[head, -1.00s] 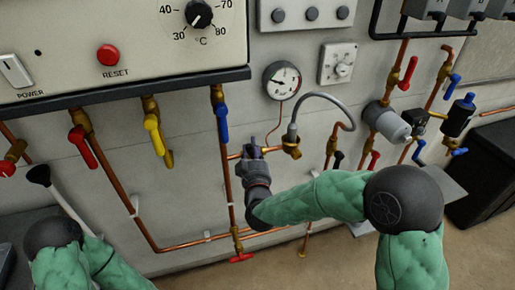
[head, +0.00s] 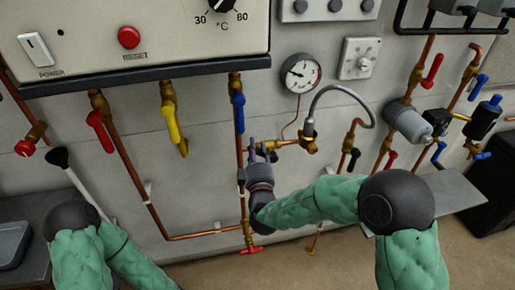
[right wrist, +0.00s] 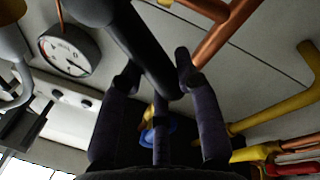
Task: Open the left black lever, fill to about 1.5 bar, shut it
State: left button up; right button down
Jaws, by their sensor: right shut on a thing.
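My right gripper (head: 262,152) is at the left end of the filling pipe, shut on the left black lever. In the right wrist view the dark lever (right wrist: 140,45) runs down between the two fingers. In the head view the gripper mostly hides it. The pressure gauge (head: 300,73) hangs above and right of the gripper, and it also shows in the right wrist view (right wrist: 68,50). Its needle is too small to read exactly. A grey hose (head: 345,92) arches up from the brass valve (head: 308,140) right of the gripper. My left gripper is out of view.
A second black lever (head: 353,160) hangs at the right. A blue lever (head: 239,112) is just above my gripper, with a yellow lever (head: 175,128) and red lever (head: 101,132) further left. A red tap (head: 251,250) is below. A grey shelf (head: 440,195) juts out at right.

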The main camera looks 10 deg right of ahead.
jog(key=shift+a+f, duration=0.15)
jog(key=shift+f, duration=0.2)
jog(key=c, duration=0.8)
grip_release()
jog(key=shift+c, duration=0.2)
jog(key=shift+r, duration=0.1)
jog(key=shift+r, duration=0.1)
jog(key=s+f, duration=0.2)
jog(key=s, duration=1)
jog(key=shift+a, duration=0.45)
jog(key=shift+w, duration=0.1)
